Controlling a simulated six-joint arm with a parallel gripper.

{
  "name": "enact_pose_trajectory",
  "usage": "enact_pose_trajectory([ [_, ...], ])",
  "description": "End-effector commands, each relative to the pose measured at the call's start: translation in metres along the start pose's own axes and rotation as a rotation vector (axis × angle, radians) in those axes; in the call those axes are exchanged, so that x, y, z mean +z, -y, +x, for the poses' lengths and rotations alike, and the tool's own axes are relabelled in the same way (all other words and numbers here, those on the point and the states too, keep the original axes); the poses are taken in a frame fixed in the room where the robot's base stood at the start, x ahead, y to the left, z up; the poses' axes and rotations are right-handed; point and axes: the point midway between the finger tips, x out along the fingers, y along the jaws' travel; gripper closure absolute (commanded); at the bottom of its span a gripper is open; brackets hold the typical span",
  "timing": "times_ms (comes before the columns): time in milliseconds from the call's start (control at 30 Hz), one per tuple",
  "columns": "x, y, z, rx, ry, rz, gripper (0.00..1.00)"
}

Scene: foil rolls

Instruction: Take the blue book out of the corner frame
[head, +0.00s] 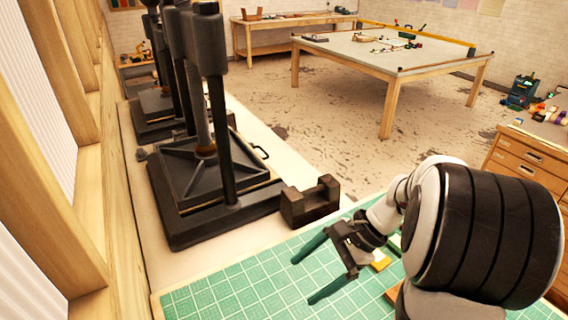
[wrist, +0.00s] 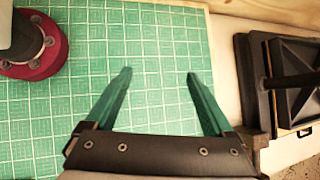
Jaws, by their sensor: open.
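My gripper (head: 303,281) is open and empty, with its two green fingers apart above the green gridded mat (head: 235,295). In the wrist view the space between its fingertips (wrist: 158,73) shows only bare mat. I cannot make out a blue book or a corner frame in either view. In the head view a small yellow-and-wood piece (head: 381,263) and an orange-brown piece (head: 391,295) show partly behind my gripper and arm. My arm hides much of the mat's right side there.
A dark notched block (head: 309,204) stands just beyond the mat's far edge. A black press (head: 205,195) stands left of it, and its base also shows at the right of the wrist view (wrist: 290,80). The mat's left part is clear.

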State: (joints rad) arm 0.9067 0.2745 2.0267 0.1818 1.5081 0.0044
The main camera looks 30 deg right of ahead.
Motion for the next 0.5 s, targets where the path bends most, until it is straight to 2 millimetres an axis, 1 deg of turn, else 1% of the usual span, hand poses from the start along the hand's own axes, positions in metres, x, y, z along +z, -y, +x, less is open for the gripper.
enact_pose_trajectory([
  [33, -0.059, 0.001, -0.018, -0.129, 0.053, 0.191, 0.12],
  [67, -0.097, -0.003, -0.03, -0.222, 0.085, 0.301, 0.12],
  [100, -0.146, -0.016, -0.045, -0.35, 0.128, 0.44, 0.12],
  [167, -0.213, -0.049, -0.064, -0.538, 0.185, 0.623, 0.12],
  [200, -0.251, -0.077, -0.073, -0.657, 0.216, 0.725, 0.12],
  [233, -0.275, -0.098, -0.078, -0.739, 0.236, 0.789, 0.12],
  [300, -0.313, -0.141, -0.083, -0.89, 0.27, 0.9, 0.12],
  [367, -0.329, -0.163, -0.085, -0.965, 0.285, 0.95, 0.12],
  [400, -0.335, -0.172, -0.085, -0.994, 0.291, 0.969, 0.12],
  [433, -0.338, -0.175, -0.085, -1.007, 0.293, 0.976, 0.12],
  [500, -0.342, -0.174, -0.082, -1.02, 0.296, 0.984, 0.12],
])
